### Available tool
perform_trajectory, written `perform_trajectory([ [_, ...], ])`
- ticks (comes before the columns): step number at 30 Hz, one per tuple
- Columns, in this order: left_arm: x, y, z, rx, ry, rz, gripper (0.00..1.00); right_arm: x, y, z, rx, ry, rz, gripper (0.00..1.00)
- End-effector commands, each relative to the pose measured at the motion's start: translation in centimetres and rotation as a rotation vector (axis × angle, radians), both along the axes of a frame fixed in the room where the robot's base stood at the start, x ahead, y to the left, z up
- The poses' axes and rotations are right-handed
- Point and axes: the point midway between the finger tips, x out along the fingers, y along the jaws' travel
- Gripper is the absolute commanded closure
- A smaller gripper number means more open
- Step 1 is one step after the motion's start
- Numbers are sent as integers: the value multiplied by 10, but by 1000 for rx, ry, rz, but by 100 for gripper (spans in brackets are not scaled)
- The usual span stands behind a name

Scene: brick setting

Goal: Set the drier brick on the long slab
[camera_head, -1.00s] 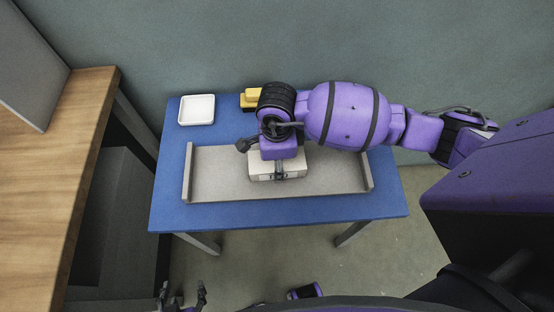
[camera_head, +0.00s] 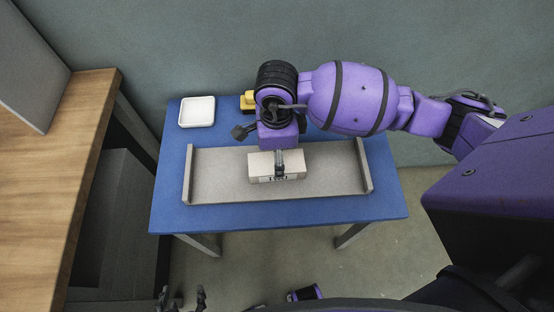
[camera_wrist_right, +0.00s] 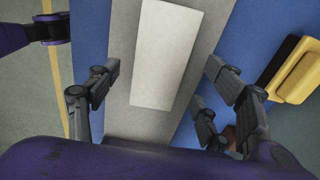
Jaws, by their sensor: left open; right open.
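A pale brick (camera_head: 262,165) lies flat on the long grey slab (camera_head: 335,180), near its middle, with dark marks on its front side. My right gripper is above it, mostly hidden by my wrist in the head view, with one finger in front of the brick. In the right wrist view my right gripper (camera_wrist_right: 162,68) is open, its fingers apart on either side of the pale brick (camera_wrist_right: 166,50), with no visible grip on it. My left gripper (camera_head: 183,297) is open and empty at the bottom edge, away from the table. Which brick is drier cannot be told.
The slab has raised ends and lies on a blue table (camera_head: 230,217). A white tray (camera_head: 197,111) stands at the back left. A yellow block with a dark base (camera_wrist_right: 295,72) lies behind the slab. A wooden counter (camera_head: 60,160) is at the left.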

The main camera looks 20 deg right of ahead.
Motion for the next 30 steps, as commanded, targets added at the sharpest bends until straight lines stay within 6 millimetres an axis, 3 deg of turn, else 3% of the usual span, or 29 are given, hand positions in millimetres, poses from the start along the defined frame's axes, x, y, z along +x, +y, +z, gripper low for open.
perform_trajectory([
  [3, 1, 0, 2, 0, -3, 0, 46, 2, 0, 28, 0, -5, 1, 27],
  [10, 4, -1, 3, -1, -8, -1, 46, 0, 0, 58, -1, -1, 0, 27],
  [30, 4, -1, 2, -2, -8, -1, 46, 0, 0, 64, 0, 0, -1, 27],
])
